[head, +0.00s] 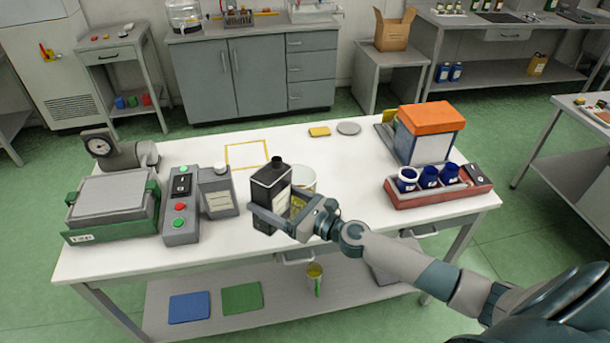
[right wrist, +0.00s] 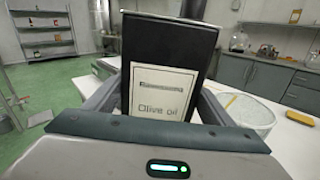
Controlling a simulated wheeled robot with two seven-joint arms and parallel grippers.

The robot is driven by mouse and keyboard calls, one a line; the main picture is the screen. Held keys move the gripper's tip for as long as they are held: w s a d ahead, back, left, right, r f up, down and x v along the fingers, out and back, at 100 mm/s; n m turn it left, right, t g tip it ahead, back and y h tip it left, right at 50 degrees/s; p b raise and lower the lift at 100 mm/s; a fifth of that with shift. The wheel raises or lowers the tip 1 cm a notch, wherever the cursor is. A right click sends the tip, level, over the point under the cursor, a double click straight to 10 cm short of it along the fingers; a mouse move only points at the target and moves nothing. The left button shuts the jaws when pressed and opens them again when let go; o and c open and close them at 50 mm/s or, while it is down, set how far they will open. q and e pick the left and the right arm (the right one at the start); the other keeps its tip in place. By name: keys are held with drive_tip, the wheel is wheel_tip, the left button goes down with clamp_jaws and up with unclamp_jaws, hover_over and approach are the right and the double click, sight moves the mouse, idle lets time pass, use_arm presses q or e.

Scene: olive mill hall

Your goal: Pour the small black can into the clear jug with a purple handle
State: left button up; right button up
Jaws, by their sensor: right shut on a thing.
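A small black can (head: 268,200) with a short neck stands upright in my right gripper (head: 274,214). In the right wrist view the can (right wrist: 166,55) shows a pale label reading "Olive oil" between the fingers. I cannot tell whether its base touches the table. A clear round vessel (head: 303,182) stands right behind the can, partly covered by it and my gripper. It also shows in the right wrist view (right wrist: 250,112), right of the can. No purple handle is visible on it. My left gripper is not in view.
A red rack with blue cups (head: 430,198) and an orange-lidded box (head: 427,135) stand right. A yellow square outline (head: 247,145) lies behind the can.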

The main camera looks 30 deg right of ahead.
drive_tip(key=shift+w+f+n, duration=0.1)
drive_tip(key=shift+f+n, duration=0.05)
drive_tip(key=shift+n, duration=0.45)
drive_tip(key=shift+a, duration=0.1)
